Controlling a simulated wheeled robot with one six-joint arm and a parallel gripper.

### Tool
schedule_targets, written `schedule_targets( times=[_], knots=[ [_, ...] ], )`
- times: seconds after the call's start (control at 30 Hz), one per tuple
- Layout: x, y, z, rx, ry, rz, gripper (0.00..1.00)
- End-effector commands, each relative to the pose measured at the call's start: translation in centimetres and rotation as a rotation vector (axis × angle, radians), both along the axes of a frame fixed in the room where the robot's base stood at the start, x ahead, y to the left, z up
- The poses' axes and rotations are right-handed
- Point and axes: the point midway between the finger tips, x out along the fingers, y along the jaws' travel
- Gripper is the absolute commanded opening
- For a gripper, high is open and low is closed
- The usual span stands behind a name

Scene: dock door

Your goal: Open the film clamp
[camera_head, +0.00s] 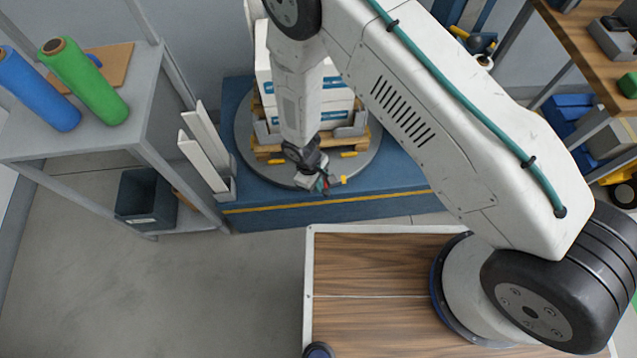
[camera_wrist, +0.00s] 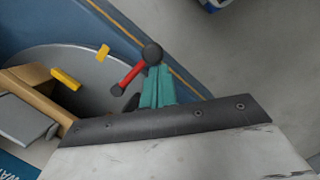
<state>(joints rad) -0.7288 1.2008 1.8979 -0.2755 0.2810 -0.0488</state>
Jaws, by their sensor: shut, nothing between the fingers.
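The film clamp appears to be the red lever (camera_wrist: 132,75) with a black ball knob (camera_wrist: 152,54) at the edge of the grey turntable, in the wrist view. Its lower end meets a dark part partly hidden behind my wrist. My gripper (camera_wrist: 158,72) shows as two teal fingers side by side, shut and empty. The fingertips are just beside the knob; I cannot tell whether they touch it. In the head view my gripper (camera_head: 326,184) hangs over the turntable's front edge, and the clamp is mostly hidden there.
The grey turntable (camera_head: 246,150) sits on a blue base (camera_head: 260,196) and bears a wooden pallet (camera_head: 262,152) with white boxes (camera_head: 340,112). Yellow tabs (camera_wrist: 65,79) are near the clamp. White upright posts (camera_head: 204,150) stand left. A shelf (camera_head: 140,112) holds green (camera_head: 85,82) and blue (camera_head: 38,90) rolls.

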Motion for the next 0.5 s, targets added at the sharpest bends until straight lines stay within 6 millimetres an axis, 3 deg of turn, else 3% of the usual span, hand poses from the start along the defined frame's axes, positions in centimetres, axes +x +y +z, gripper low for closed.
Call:
schedule_targets(
  times=[0.33,0.5],
  knots=[
    [0.0,-0.1,0.1,-0.001,0.001,-0.002,0.0],
    [0.3,0.2,1.7,0.0,-0.001,-0.004,0.0]
  ],
)
